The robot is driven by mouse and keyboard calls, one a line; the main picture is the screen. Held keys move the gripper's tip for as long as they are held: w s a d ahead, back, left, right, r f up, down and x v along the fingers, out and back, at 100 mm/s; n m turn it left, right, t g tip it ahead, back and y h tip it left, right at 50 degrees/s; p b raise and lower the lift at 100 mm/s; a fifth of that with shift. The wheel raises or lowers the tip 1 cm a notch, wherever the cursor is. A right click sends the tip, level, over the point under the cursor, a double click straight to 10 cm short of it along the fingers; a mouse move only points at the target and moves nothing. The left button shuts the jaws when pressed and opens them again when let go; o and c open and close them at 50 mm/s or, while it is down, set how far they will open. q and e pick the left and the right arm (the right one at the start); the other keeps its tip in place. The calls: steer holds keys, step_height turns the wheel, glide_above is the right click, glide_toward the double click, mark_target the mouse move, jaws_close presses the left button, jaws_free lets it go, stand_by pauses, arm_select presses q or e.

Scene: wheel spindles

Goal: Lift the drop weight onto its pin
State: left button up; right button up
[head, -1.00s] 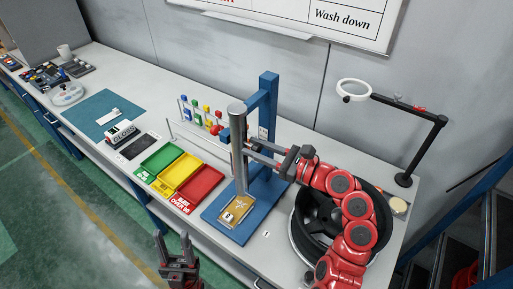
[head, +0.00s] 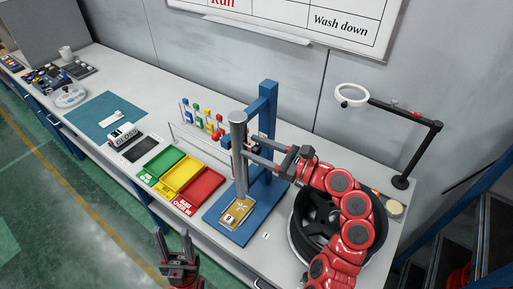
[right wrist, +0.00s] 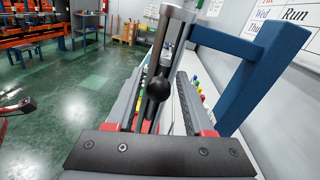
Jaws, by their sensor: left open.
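A tall grey metal tube (head: 238,150) stands upright on a blue stand (head: 268,115) with a blue base. My right gripper (head: 250,150) reaches in from the right, its two fingers level with the upper half of the tube. In the right wrist view a dark rod with a black ball knob (right wrist: 159,88) lies between the fingers, in front of the grey tube (right wrist: 176,25). I cannot tell whether the fingers touch it. The pin is not clearly visible. My left gripper (head: 172,240) is open and empty, in front of the bench edge.
Green (head: 160,165), yellow (head: 180,174) and red (head: 201,187) trays lie left of the stand. A black wheel (head: 320,215) lies on the bench under my right arm. A magnifier lamp (head: 405,145) stands at the right. Small coloured bottles (head: 197,118) stand behind.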

steer(key=shift+o, duration=0.5)
steer(key=shift+f, duration=0.1)
steer(key=shift+d, duration=0.1)
steer(key=shift+s+d+f, duration=0.1)
steer(key=shift+s+d, duration=0.15)
steer(key=shift+d, duration=0.05)
steer(key=b+v, duration=0.4)
steer(key=v, duration=1.2)
steer(key=shift+d+b, duration=0.2)
steer(key=shift+b, duration=0.2)
steer(key=shift+s, duration=0.1)
